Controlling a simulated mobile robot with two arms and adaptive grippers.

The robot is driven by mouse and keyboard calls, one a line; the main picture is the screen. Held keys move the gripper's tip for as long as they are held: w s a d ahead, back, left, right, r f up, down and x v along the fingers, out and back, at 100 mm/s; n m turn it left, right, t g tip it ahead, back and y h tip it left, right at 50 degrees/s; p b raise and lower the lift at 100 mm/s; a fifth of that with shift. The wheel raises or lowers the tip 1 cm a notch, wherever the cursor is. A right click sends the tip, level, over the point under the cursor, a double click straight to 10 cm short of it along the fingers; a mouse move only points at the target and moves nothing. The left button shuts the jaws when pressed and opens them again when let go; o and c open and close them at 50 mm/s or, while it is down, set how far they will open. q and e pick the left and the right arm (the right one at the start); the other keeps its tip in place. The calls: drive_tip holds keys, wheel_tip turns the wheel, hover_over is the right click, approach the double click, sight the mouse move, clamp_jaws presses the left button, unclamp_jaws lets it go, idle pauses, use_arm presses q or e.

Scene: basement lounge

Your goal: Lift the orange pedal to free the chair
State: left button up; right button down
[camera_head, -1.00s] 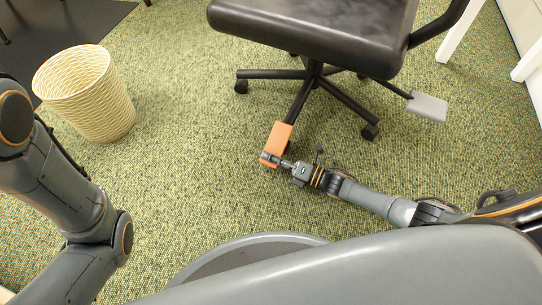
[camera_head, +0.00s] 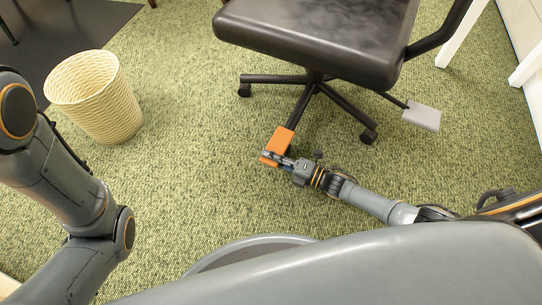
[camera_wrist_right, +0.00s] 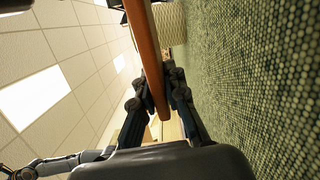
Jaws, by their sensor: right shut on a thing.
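The black office chair (camera_head: 310,38) stands on the carpet on a wheeled base (camera_head: 315,82). The orange pedal (camera_head: 279,146) is at the end of the chair's front leg, low over the carpet. My right gripper (camera_head: 272,157) is shut on the pedal's near edge. In the right wrist view, the pedal (camera_wrist_right: 146,50) runs edge-on between the two fingers (camera_wrist_right: 160,95). My left arm is at the left of the head view, but its gripper is out of frame.
A cream woven basket (camera_head: 95,98) stands on the carpet at the left. A grey paddle (camera_head: 422,115) sticks out at the chair's right. White furniture legs (camera_head: 462,35) are at the upper right. The carpet between basket and chair is clear.

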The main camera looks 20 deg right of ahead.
drive_tip(key=shift+w+r, duration=0.1)
drive_tip(key=shift+r, duration=0.15)
drive_tip(key=c, duration=1.4)
unclamp_jaws()
drive_tip(key=shift+d+f, duration=0.1)
drive_tip(key=shift+s+d, duration=0.15)
drive_tip(key=shift+s, duration=0.1)
drive_tip(key=v, duration=1.1)
drive_tip(key=shift+s+d, duration=0.15)
